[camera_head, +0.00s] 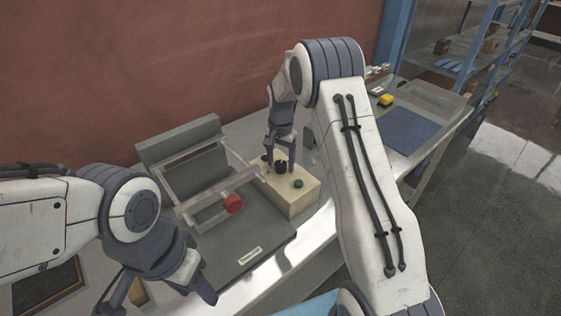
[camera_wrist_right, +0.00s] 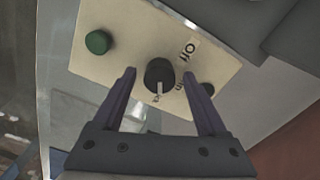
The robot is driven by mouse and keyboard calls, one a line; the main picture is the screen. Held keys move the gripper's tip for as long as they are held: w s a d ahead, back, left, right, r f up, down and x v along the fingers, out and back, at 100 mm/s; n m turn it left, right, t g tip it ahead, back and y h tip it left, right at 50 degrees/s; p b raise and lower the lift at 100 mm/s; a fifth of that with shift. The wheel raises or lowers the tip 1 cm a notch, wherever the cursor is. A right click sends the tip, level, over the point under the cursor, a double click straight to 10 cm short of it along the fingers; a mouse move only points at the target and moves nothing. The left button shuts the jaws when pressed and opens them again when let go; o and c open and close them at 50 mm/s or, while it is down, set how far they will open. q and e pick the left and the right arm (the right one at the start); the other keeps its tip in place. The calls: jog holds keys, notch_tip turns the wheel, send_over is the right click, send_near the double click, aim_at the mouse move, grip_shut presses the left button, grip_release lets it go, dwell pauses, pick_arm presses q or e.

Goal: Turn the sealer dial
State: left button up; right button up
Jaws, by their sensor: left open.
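The sealer dial (camera_head: 281,167) is a black round knob on top of the beige control box (camera_head: 291,203). In the right wrist view the dial (camera_wrist_right: 159,76) has a pale pointer line, with an "Off" label beside it and another label partly hidden. My right gripper (camera_head: 280,148) points down over the dial. In the right wrist view its fingers (camera_wrist_right: 160,76) are open, one on each side of the dial, with a gap on both sides. My left gripper (camera_head: 158,298) is open and empty at the lower left, away from the box.
A green button (camera_head: 298,184) sits beside the dial, and a second black knob (camera_wrist_right: 208,89) is close to one finger. A blue mat (camera_head: 408,130) lies farther right.

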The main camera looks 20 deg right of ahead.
aim_at(281, 163)
notch_tip(281, 163, up, 10)
jog(key=b, duration=0.2)
jog(key=shift+r, duration=0.25)
dwell(0.3)
